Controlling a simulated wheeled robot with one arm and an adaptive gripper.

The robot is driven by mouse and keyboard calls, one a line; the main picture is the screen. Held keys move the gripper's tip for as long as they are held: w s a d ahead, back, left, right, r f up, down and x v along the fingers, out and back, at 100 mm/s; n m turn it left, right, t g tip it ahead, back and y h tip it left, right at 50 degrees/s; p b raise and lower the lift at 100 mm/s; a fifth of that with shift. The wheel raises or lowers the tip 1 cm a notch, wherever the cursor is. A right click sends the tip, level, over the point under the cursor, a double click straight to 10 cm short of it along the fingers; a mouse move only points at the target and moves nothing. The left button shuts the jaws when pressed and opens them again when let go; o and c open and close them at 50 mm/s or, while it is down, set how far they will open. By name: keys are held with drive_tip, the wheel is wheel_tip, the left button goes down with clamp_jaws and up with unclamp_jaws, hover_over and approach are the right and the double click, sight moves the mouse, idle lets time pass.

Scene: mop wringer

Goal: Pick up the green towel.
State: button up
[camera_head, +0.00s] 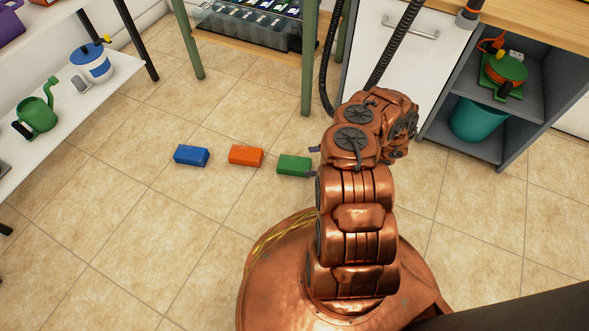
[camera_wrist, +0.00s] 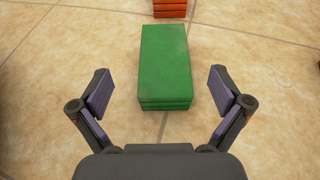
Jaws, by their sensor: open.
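The green towel (camera_head: 294,165) is a folded block lying on the tiled floor, at the right end of a row of three towels in the head view. In the wrist view the green towel (camera_wrist: 165,66) lies ahead of my gripper (camera_wrist: 166,92), centred between the two fingers. My gripper is open, with a purple-padded finger on each side and nothing between the pads but the near end of the towel, apart from both. In the head view my arm hides most of the gripper; a fingertip shows beside the towel's right end.
An orange towel (camera_head: 246,155) and a blue towel (camera_head: 191,155) lie left of the green one. A white cabinet (camera_head: 405,70) and a grey shelf with a teal bucket (camera_head: 478,119) stand at the right. Floor at the lower left is free.

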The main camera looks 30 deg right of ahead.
sight(292, 162)
drive_tip(key=shift+w+a+f+b, duration=0.25)
drive_tip(key=shift+a+f+b, duration=0.05)
drive_tip(key=shift+f, duration=0.2)
drive_tip(key=shift+w+b+x, duration=0.25)
drive_tip(key=shift+b+x, duration=1.8)
drive_tip(key=shift+x, duration=1.25)
drive_tip(key=shift+d+r, duration=0.1)
drive_tip(key=shift+d, duration=0.15)
drive_tip(key=c, duration=1.3)
